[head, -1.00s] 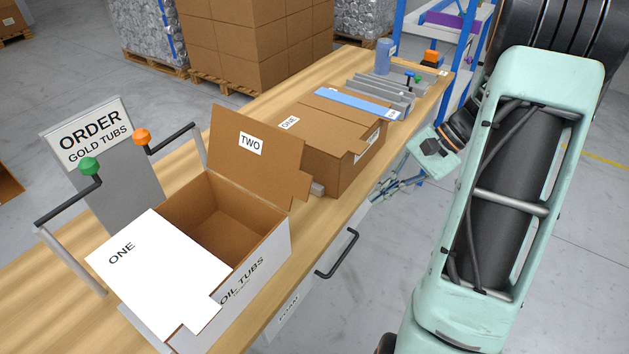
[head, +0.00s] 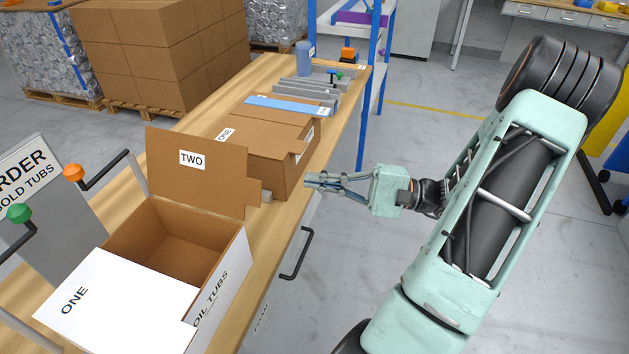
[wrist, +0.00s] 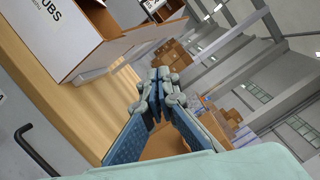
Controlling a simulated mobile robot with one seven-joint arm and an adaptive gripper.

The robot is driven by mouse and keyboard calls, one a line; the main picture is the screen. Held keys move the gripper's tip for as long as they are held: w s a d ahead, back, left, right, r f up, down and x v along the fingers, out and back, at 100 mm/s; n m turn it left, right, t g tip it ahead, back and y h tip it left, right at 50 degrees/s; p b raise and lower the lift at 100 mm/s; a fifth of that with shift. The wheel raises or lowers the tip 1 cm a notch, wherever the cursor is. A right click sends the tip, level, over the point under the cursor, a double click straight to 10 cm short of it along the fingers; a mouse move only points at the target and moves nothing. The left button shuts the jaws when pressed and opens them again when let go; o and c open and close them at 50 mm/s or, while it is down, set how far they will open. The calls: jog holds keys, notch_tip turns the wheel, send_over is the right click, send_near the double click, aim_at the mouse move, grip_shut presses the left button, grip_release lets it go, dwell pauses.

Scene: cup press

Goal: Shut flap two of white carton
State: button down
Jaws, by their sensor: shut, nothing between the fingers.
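The white carton (head: 219,291) stands on the wooden bench at the lower left of the head view. Its flap ONE (head: 118,306) lies folded over the near part of the opening. Flap TWO (head: 195,172), brown inside, stands upright at the far side. The carton's far part is open and looks empty. My gripper (head: 308,181) is shut and empty, right of flap TWO and apart from it, by the bench's right edge. In the wrist view my gripper (wrist: 160,80) shows its fingers together, with the white carton (wrist: 75,30) at the upper left.
A brown carton (head: 277,155) stands behind the white one. A blue strip (head: 287,107) and grey rails (head: 310,86) lie beyond it. Posts with an orange knob (head: 73,173) and a green knob (head: 19,213) stand left. A drawer handle (head: 298,252) juts from the bench front.

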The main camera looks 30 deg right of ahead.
jog(key=w+a+r, duration=0.1)
jog(key=a+r, duration=0.1)
jog(key=a, duration=0.6)
jog(key=shift+w+a+p, duration=0.15)
jog(key=shift+a+p, duration=0.1)
jog(key=shift+p, duration=0.15)
jog(key=shift+r, duration=0.15)
